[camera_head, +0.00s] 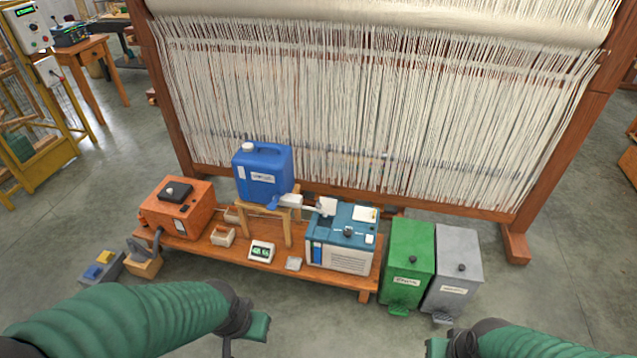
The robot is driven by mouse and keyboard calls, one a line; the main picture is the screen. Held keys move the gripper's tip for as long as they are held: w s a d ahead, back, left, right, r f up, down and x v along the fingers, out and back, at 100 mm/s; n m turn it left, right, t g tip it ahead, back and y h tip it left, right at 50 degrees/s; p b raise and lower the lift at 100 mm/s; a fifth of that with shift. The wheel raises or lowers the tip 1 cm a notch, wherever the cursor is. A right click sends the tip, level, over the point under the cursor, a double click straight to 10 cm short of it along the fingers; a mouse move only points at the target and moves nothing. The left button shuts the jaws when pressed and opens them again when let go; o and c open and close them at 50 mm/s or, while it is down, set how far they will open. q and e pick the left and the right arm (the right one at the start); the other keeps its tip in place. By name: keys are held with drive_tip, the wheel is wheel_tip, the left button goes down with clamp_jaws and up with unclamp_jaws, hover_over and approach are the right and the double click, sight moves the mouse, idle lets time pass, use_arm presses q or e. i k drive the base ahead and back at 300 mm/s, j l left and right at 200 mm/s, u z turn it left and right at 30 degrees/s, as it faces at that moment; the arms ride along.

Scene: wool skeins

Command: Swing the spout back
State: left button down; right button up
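A blue jug (263,173) with a white cap and a label stands on a small wooden stand (263,224) on the low bench. A pale spout (292,201) at its lower front points right, towards the teal-and-white box (342,240). A blue piece (272,203) sits at the spout's jug end. A white piece (327,206) stands by the spout's far end; I cannot tell whether they touch. My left gripper (250,328) is low in the picture, in front of the bench and away from the spout. My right gripper (437,347) is at the bottom edge, mostly cut off.
The low wooden bench (368,283) also bears an orange box (178,208), a small display unit (262,251) and small trays. A green bin (408,262) and a grey bin (454,270) stand at its right. A loom with white threads (380,110) rises behind. Floor in front is clear.

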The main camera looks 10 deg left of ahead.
sight(317, 208)
drive_tip(key=i+j, duration=0.15)
drive_tip(key=i, duration=0.35)
drive_tip(key=i+j+z, duration=0.1)
drive_tip(key=i, duration=0.45)
drive_tip(key=i+j, duration=0.2)
drive_tip(key=i, duration=0.3)
drive_tip(key=i+j, duration=0.15)
drive_tip(key=i, duration=0.35)
drive_tip(key=z, duration=0.05)
